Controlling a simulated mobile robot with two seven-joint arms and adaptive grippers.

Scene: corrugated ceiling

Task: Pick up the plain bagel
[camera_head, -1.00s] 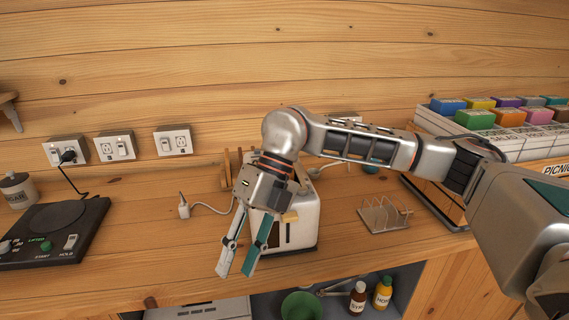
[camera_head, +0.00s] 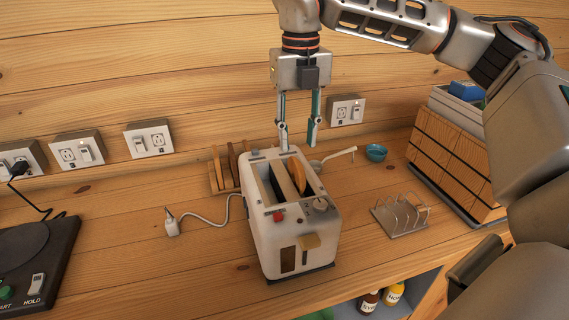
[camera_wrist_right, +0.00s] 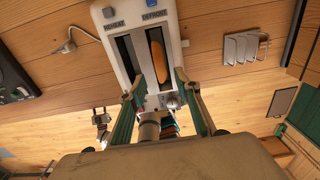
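A white toaster (camera_head: 293,238) stands on the wooden counter. An orange-brown bread piece (camera_head: 298,175), which may be the plain bagel, stands on edge in its right slot, its top showing; it also shows in the wrist view (camera_wrist_right: 158,55). The left slot looks empty. A wooden rack (camera_head: 213,181) behind the toaster holds several upright brown slices (camera_head: 233,160); I cannot tell their kind. My right gripper (camera_head: 297,146) points down, open and empty, above the toaster's far end. In the wrist view its fingers (camera_wrist_right: 155,84) are spread apart. My left gripper is not clearly seen.
A white cord and plug (camera_head: 172,224) lie left of the toaster. A wire toast rack (camera_head: 401,216) and a small teal bowl (camera_head: 376,152) are to the right. A wooden crate (camera_head: 448,160) stands farther right. A dark appliance (camera_head: 40,262) is at left.

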